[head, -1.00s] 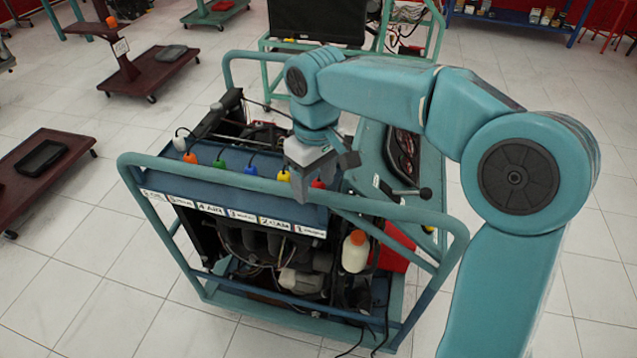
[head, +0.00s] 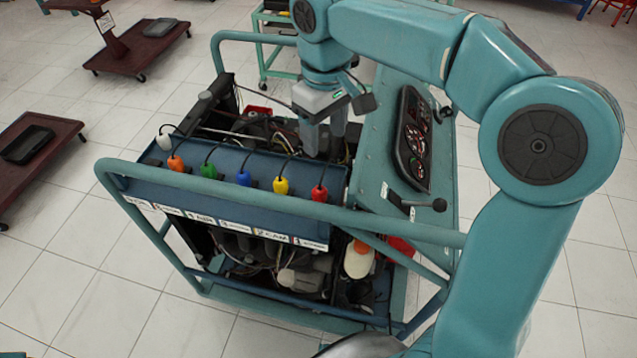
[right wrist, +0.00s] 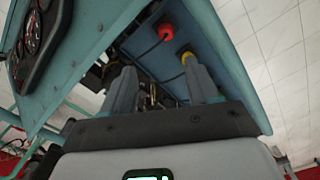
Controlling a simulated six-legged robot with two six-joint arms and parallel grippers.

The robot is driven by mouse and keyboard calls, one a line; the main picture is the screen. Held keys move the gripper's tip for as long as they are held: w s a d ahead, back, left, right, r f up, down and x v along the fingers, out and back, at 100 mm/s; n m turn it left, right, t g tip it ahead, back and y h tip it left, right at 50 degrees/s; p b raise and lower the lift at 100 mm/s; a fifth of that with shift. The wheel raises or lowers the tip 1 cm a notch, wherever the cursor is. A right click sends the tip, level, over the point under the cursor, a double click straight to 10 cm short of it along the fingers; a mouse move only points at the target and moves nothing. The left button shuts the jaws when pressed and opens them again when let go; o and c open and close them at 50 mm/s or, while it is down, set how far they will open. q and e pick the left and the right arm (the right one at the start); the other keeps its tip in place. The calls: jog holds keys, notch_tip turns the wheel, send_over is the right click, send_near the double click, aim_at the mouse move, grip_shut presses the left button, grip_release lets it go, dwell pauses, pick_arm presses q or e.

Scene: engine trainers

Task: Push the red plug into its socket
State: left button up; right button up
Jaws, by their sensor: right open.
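The red plug (head: 319,194) sits at the right end of a row of coloured plugs along the front edge of the blue panel (head: 262,166). A black cable runs from it. In the right wrist view the red plug (right wrist: 166,31) shows beyond the fingers, at upper centre. I cannot make out its socket or how deep it sits. My right gripper (head: 323,151) is open and points down behind the plug row, near the panel's rear right part. It is apart from the red plug. In the right wrist view nothing shows between its fingers (right wrist: 164,80). My left gripper is not in view.
Beside the red plug is the yellow plug (head: 281,186), then blue (head: 244,178), green (head: 208,170), orange (head: 176,163) and white (head: 165,142). The teal frame rail (head: 300,216) passes in front. A gauge panel (head: 413,137) with a lever (head: 437,205) stands at right.

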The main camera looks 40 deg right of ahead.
aim_at(321, 190)
notch_tip(321, 190, down, 11)
jog(key=shift+s+a+r+b, duration=0.1)
jog(key=shift+s+r+b, duration=0.05)
jog(key=shift+b, duration=0.2)
jog(key=shift+s+a, duration=0.1)
jog(key=shift+s, duration=0.15)
jog(key=shift+w+f, duration=0.2)
jog(key=shift+f, duration=0.05)
jog(key=f, duration=0.4)
jog(key=shift+s+a+f, duration=0.15)
jog(key=shift+a+f, duration=0.05)
jog(key=shift+a, duration=0.15)
jog(key=shift+f, duration=0.35)
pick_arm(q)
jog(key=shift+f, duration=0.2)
